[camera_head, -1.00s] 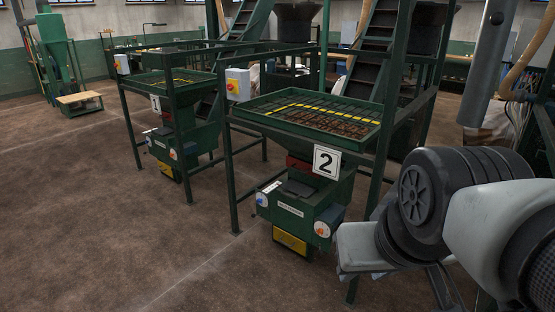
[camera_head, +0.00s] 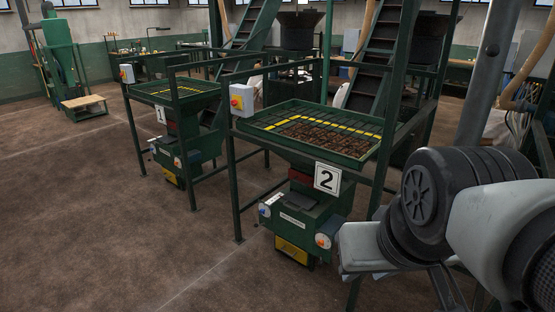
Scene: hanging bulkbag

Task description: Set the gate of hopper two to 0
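Hopper two (camera_head: 368,150) stands right of centre, a green frame with a wide tray on top holding brown material crossed by a yellow band. Its white sign reads 2 (camera_head: 327,178). Below the tray is a green machine box (camera_head: 296,223) with round white dials, one blue-centred (camera_head: 264,211) and one orange-centred (camera_head: 323,241), and a yellow panel (camera_head: 292,251) underneath. I cannot make out a gate scale or its setting. My arm fills the right side, in front of the hopper's right legs. My gripper is not clearly visible.
Hopper one (camera_head: 194,95), with its sign (camera_head: 161,115), stands left and behind. A switch box (camera_head: 243,99) with a red knob is on hopper two's left post. The brown floor (camera_head: 100,230) at left and front is clear.

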